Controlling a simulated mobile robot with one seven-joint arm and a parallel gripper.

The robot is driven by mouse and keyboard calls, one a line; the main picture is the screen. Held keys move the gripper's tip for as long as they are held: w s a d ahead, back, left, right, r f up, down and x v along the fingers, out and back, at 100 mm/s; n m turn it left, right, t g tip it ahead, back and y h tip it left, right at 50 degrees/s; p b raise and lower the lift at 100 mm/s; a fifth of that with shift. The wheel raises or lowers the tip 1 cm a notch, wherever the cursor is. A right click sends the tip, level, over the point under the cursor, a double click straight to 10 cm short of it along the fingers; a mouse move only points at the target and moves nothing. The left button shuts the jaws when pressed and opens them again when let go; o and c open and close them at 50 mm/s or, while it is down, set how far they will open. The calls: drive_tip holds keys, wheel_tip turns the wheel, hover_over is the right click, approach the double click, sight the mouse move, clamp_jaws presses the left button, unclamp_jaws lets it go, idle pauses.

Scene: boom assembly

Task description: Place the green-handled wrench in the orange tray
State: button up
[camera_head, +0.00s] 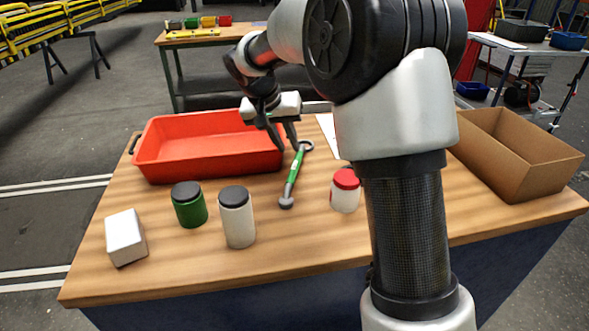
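The green-handled wrench (292,178) lies on the wooden table, its ring end pointing away and its other end toward the front. The orange tray (165,162) stands to its left at the back of the table, and its visible floor is empty. My gripper (288,148) points down above the far part of the wrench, by the tray's right end. Its two fingers are spread apart with nothing seen between them. I cannot tell its exact height over the wrench.
A green jar (189,206), a grey jar (238,218) and a white box (125,238) stand at the front left. A red-lidded jar (345,190) stands right of the wrench. An open cardboard box (520,165) is at the right. White paper (328,130) lies behind, partly hidden by my arm.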

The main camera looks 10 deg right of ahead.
sight(295, 163)
drive_tip(key=x, duration=0.8)
drive_tip(key=shift+s+a+f, duration=0.15)
drive_tip(key=shift+a+f, duration=0.05)
clamp_jaws()
